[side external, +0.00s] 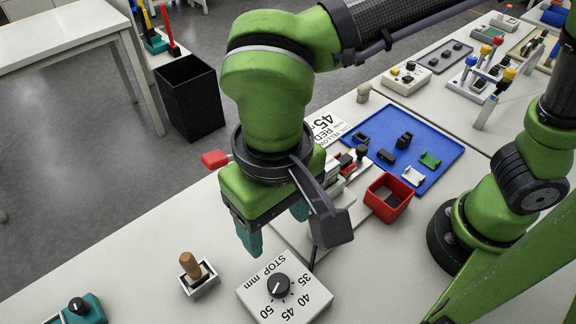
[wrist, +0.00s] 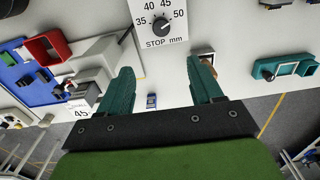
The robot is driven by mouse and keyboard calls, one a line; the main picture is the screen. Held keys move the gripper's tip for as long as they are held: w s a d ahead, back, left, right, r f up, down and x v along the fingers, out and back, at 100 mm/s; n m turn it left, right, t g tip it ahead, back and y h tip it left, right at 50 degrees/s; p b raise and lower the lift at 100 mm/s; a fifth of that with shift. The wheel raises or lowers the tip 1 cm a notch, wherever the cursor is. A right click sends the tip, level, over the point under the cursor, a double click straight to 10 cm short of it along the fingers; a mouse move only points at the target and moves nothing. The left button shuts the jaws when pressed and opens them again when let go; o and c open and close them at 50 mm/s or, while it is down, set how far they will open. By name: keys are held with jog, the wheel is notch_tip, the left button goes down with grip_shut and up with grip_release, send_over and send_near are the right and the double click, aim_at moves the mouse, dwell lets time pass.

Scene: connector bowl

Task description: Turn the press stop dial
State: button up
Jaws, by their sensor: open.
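The press stop dial is a black knob (side external: 278,285) on a white box (side external: 257,301) marked "STOP mm", with numbers including 35, 40, 45 and 50. In the wrist view the knob (wrist: 160,24) shows at the top centre of its white plate (wrist: 172,42). Its exact setting is too small to read surely. My gripper (side external: 276,229) has teal fingers, open and empty, above the table and behind the dial box in the side view. In the wrist view my gripper's fingertips (wrist: 160,68) are spread apart, and the knob is beyond them, apart from both.
A wooden-handled tool (side external: 190,265) stands in a small holder left of the dial box. A teal box with a black knob (side external: 82,309) sits at lower left. A red bin (side external: 388,198) and a blue tray (side external: 448,152) with small parts lie at right.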

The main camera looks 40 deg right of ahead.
aim_at(279, 283)
jog(key=f, duration=1.7)
jog(key=shift+s+a+f, duration=0.1)
jog(key=shift+s+a, duration=0.1)
jog(key=shift+a, duration=0.05)
jog(key=c, duration=1.1)
jog(key=shift+o, duration=0.2)
